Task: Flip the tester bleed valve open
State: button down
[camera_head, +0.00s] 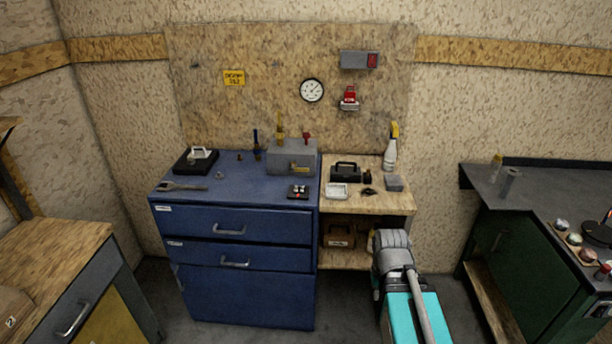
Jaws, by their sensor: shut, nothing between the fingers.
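A grey box-shaped unit (292,158), which looks like the tester, stands at the back right of the blue cabinet's top. A tall brass-coloured part (280,127) rises from its left side. A small red part (306,138) stands up on its right side and may be the bleed valve; it is too small to tell its position. A smaller brass fitting (293,167) shows on the front. My arm's grey links are low in the picture above my cyan base, well in front of the bench. I cannot make out my gripper.
The blue cabinet (235,280) carries a wrench (183,187), a black tray (195,161) and a small black block (298,192). A wooden bench (366,205) beside it holds a spray bottle (391,148) and a black case (345,172). A dark-topped bench (540,190) stands right.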

aim_at(292, 170)
jog(key=z, duration=0.05)
jog(key=i, duration=1)
jog(key=u, duration=0.05)
